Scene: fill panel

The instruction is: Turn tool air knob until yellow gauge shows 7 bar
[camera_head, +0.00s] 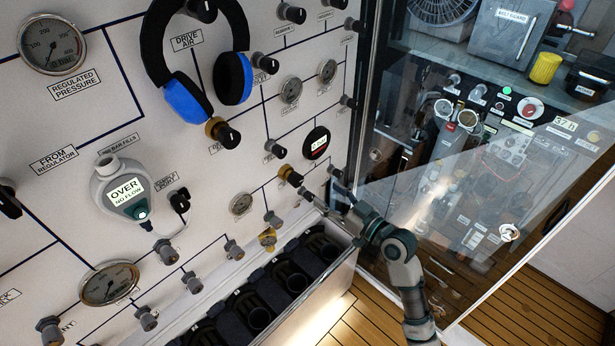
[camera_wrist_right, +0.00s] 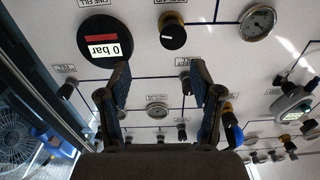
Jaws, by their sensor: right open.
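A black knob on a gold base (camera_head: 290,175) is on the panel's lower right, and it also shows at the top of the right wrist view (camera_wrist_right: 172,35). I take it for the tool air knob, but its label is too small to read surely. My right gripper (camera_head: 319,190) is in front of the panel beside this knob. In the right wrist view its two fingers (camera_wrist_right: 160,68) are apart with nothing between them, and the knob is beyond their tips. A small yellow item (camera_head: 267,237) is lower left; I cannot tell if it is the yellow gauge. My left gripper is out of view.
A black round display (camera_head: 317,142) reads 0 bar in the right wrist view (camera_wrist_right: 105,40). Close by are a small dial (camera_head: 241,204) and several black knobs. An open bin of dark cylinders (camera_head: 335,268) stands below the panel. A glass-fronted cabinet (camera_head: 470,150) is at right.

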